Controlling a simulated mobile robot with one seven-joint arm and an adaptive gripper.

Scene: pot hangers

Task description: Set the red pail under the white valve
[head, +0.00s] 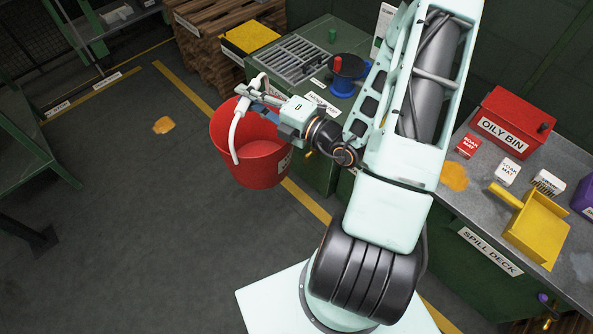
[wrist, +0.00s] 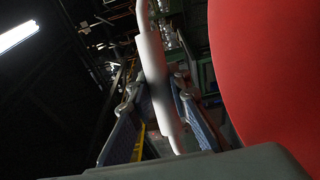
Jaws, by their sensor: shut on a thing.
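The red pail (head: 255,172) is left of centre in the head view, beside the green counter, and looks upright with its mouth up. My gripper (head: 254,96) is at the top of the pail, shut on its white handle (head: 236,138). In the wrist view the handle (wrist: 152,65) passes between my finger pads (wrist: 155,108), and the red pail wall (wrist: 268,70) fills the right side. I cannot tell whether the pail's base touches the floor. I cannot make out a white valve in either view.
A green counter with a grating (head: 291,60) and a blue round part with a red knob (head: 347,70) stands behind the pail. A bench at right holds an oily bin (head: 505,122) and a yellow dustpan (head: 533,228). An orange spill (head: 163,125) lies on open floor at left.

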